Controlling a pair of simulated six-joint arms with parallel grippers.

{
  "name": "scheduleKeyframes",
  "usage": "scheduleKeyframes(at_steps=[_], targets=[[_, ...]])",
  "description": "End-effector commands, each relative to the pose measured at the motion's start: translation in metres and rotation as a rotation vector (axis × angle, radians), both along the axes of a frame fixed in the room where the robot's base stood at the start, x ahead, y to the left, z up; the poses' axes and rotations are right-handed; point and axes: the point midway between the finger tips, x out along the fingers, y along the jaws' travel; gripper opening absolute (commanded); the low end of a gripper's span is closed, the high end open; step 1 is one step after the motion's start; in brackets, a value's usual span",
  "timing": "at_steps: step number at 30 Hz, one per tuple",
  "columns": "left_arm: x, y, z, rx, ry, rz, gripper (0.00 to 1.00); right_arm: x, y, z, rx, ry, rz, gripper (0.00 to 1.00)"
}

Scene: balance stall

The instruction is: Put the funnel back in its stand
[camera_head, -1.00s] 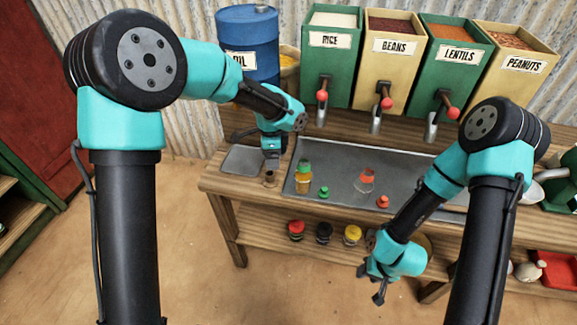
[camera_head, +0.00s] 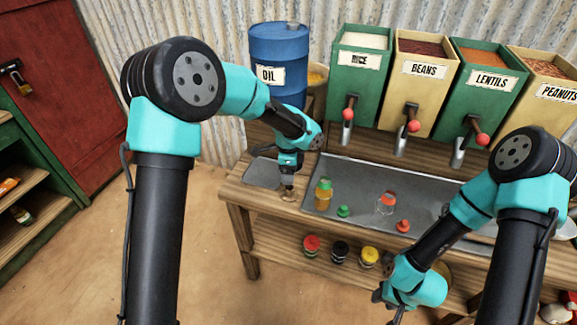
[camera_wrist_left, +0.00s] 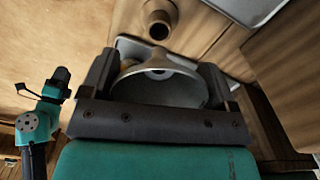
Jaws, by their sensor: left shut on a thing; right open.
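My left gripper (camera_head: 289,179) is over the left end of the bench and shut on the funnel. In the left wrist view the pale grey funnel (camera_wrist_left: 160,73) sits between the jaws, its wide mouth facing the camera. A small round stand (camera_wrist_left: 158,22) with a dark opening shows just past the funnel, apart from it in that picture. In the head view a small brown round piece (camera_head: 288,195) shows right under the left gripper. The height of the funnel above the stand is hard to tell. My right gripper (camera_head: 392,305) is open, low in front of the bench, partly cut off by the frame.
A metal tray (camera_head: 360,178) holds a yellow bottle with a green cap (camera_head: 324,194), a clear red-topped bottle (camera_head: 386,203) and loose green and red caps. A small grey tray (camera_head: 262,174) is left of my left gripper. An oil drum (camera_head: 278,50) and grain bins stand behind.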

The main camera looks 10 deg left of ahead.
Motion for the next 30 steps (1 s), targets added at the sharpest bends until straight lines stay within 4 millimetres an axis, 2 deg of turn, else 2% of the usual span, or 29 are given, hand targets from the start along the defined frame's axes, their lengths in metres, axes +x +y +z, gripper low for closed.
scheduleKeyframes(at_steps=[12, 30], targets=[[0.000, 0.000, -0.028, 0.000, 0.001, 0.000, 0.59, 0.000, 0.000, 0.000, 0.000, 0.000, 0.000, 0.43], [0.000, 0.000, -0.030, 0.000, 0.000, 0.000, 0.59, 0.000, 0.000, 0.000, 0.000, 0.000, 0.000, 0.43]])
